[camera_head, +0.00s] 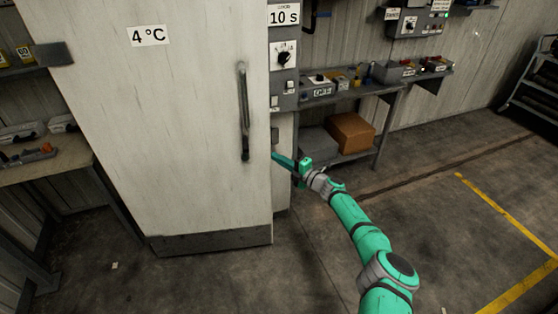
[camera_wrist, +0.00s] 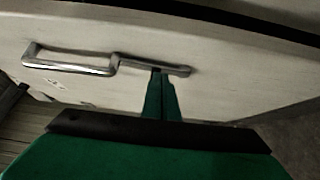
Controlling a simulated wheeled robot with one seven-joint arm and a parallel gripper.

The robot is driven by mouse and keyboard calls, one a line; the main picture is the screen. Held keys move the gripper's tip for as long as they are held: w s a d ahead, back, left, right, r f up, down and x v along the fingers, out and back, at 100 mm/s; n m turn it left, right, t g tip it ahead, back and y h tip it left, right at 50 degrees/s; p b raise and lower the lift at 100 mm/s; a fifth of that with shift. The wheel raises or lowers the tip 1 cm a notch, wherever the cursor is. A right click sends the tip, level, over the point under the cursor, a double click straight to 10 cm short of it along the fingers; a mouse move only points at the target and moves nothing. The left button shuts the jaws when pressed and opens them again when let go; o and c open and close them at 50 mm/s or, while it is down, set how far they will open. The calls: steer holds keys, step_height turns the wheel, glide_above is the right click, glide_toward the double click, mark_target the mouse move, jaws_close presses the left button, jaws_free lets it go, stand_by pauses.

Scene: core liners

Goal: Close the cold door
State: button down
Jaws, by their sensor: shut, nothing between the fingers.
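The cold door (camera_head: 190,120) is a tall white panel with a "4 °C" label and a dark kick plate. My gripper (camera_head: 275,156) is at the door's right edge, near the handle's lower end. In the wrist view its fingers (camera_wrist: 160,74) are together and overlap the handle's end. I cannot tell if they touch, or if the door is fully shut.
A control panel (camera_head: 284,57) with a "10 s" label and a dial stands right of the door. A shelf bench (camera_head: 375,88) with a cardboard box (camera_head: 350,132) is farther right. A workbench (camera_head: 45,165) is at left. The floor right of my arm is open, with yellow lines.

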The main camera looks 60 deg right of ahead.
stand_by(0.4)
steer(key=s+d, duration=0.5)
steer(key=s, duration=0.2)
steer(key=shift+s+d, duration=0.2)
steer(key=shift+d, duration=0.1)
stand_by(1.0)
